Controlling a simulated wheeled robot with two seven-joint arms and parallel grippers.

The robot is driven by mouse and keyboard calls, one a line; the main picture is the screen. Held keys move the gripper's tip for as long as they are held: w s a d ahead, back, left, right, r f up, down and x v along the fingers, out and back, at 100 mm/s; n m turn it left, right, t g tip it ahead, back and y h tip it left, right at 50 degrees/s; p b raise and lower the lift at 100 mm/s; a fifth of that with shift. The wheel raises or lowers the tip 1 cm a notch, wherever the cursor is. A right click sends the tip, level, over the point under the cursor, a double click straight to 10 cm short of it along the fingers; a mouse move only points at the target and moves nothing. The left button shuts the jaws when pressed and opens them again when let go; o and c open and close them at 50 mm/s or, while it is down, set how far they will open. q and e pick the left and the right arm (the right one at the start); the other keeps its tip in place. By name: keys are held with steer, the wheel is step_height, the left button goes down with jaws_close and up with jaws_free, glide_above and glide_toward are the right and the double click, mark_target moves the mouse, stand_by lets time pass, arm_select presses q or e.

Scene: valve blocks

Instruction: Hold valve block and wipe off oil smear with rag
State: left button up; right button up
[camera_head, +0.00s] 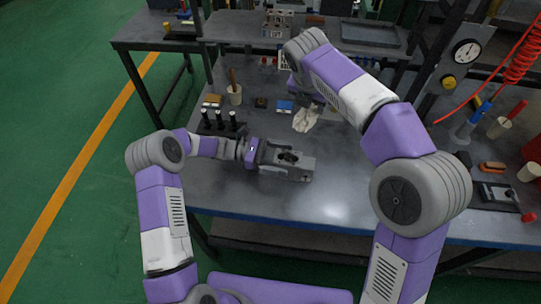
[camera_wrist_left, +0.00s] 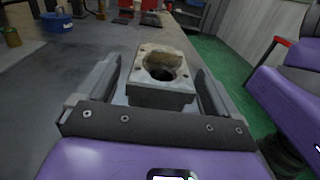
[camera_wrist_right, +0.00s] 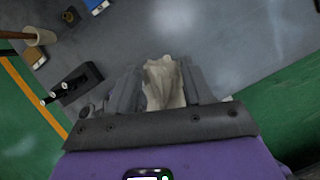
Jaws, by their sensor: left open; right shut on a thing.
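The grey metal valve block (camera_head: 299,165) lies on the workbench near its front edge. It has a wide round bore with a dark, brownish inside, clear in the left wrist view (camera_wrist_left: 160,95). I cannot tell an oil smear from the bore's shadow. My left gripper (camera_head: 268,156) reaches the block from the left; its open fingers stand on either side of it, with narrow gaps. My right gripper (camera_wrist_right: 163,88) is shut on the cream rag (camera_wrist_right: 164,75). The rag (camera_head: 305,119) hangs crumpled above the bench, behind the block in the head view.
A tray (camera_head: 371,36) is at the back.

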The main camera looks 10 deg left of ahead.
arm_select(q)
steer(key=shift+d, duration=0.1)
steer(key=shift+c, duration=0.4)
jaws_close()
